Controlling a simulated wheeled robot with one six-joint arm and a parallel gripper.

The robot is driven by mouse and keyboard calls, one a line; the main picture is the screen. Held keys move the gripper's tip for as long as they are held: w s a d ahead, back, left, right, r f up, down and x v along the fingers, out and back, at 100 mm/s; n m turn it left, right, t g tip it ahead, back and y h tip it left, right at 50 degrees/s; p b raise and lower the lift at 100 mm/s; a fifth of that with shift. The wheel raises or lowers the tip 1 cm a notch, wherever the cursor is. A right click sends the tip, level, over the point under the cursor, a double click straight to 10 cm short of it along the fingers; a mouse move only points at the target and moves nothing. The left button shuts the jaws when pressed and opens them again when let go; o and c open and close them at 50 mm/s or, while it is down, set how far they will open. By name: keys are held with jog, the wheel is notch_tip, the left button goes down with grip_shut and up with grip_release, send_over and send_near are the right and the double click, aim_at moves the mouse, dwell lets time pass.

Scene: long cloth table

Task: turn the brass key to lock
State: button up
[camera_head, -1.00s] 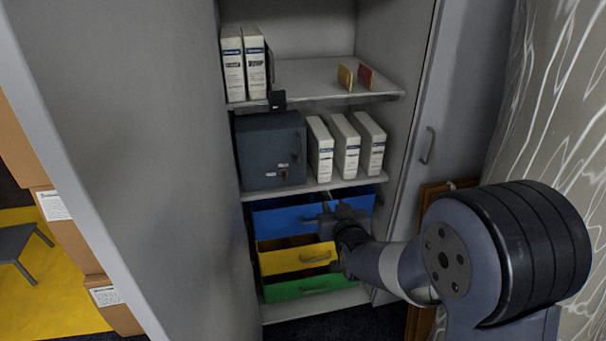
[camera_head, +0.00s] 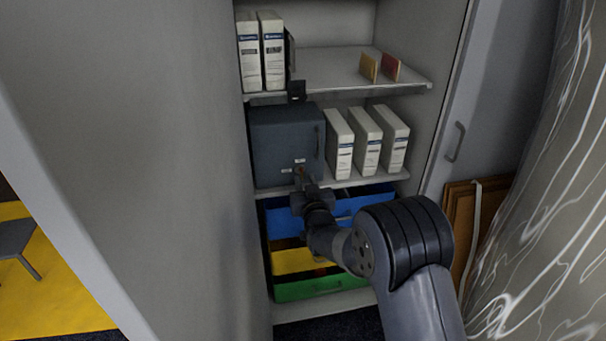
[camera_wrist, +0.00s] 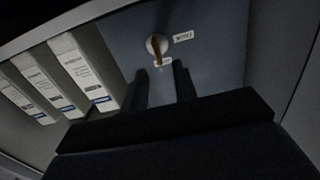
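The dark grey lockbox (camera_head: 285,142) stands on the middle shelf with its door facing me. The brass key (camera_wrist: 156,50) sits in a round lock on that door, between two small white labels. In the head view the key (camera_head: 301,171) is a tiny brownish spot near the door's lower edge. My gripper (camera_head: 304,187) is just below and in front of the key. In the wrist view my gripper (camera_wrist: 161,78) has its two dark fingers apart with nothing between them. The key lies just beyond the fingertips, about in line with the gap, and contact is not visible.
Several white binders stand right of the lockbox (camera_head: 368,142) and on the upper shelf (camera_head: 262,50). The blue (camera_head: 345,207), yellow (camera_head: 295,262) and green (camera_head: 318,288) drawers are below, partly behind my arm. Cabinet doors flank the left (camera_head: 140,150) and right (camera_head: 500,110).

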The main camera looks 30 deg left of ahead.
aim_at(302, 173)
jog(key=shift+x, duration=2.1)
grip_shut()
